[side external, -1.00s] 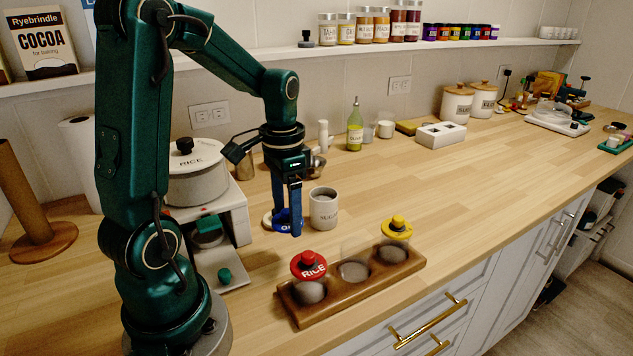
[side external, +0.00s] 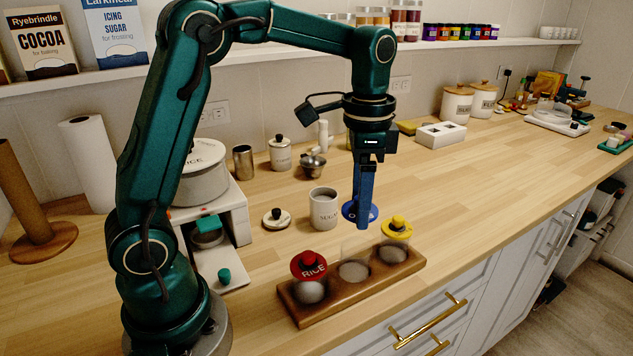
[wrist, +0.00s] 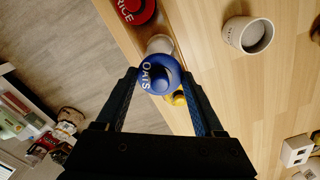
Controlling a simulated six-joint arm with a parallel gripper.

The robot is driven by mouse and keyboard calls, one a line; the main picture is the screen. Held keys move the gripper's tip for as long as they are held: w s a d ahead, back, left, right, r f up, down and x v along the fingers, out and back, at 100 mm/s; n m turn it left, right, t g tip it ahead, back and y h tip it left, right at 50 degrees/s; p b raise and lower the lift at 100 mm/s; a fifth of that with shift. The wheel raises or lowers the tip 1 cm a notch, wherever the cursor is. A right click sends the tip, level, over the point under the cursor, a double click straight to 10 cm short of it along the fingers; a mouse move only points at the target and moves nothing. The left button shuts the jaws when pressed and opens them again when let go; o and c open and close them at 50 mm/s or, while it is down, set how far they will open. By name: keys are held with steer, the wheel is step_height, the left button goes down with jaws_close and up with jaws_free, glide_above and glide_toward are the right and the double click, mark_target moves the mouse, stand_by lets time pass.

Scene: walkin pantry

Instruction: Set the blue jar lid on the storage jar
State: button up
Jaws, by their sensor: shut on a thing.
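My gripper (side external: 366,212) is shut on the blue jar lid (side external: 349,211) and holds it above the counter, behind the wooden rack. In the wrist view the blue lid (wrist: 152,76), marked OATS, sits between my fingertips (wrist: 160,80). The storage jar without a lid (side external: 354,270) stands in the middle slot of the wooden rack (side external: 300,318). In the wrist view the blue lid partly covers this jar (wrist: 160,44). A jar with a red RICE lid (side external: 309,265) is at its left, and one with a yellow lid (side external: 397,227) at its right.
A white lid with a black knob (side external: 277,218) lies on the counter further left. A white outlet block (side external: 441,134) is further back. The counter right of the rack is clear.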

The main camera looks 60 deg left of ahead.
steer(key=shift+f, duration=3)
steer(key=shift+f, duration=0.5)
steer(key=o, duration=1.3)
steer(key=shift+r, duration=0.1)
steer(key=shift+r, duration=3.4)
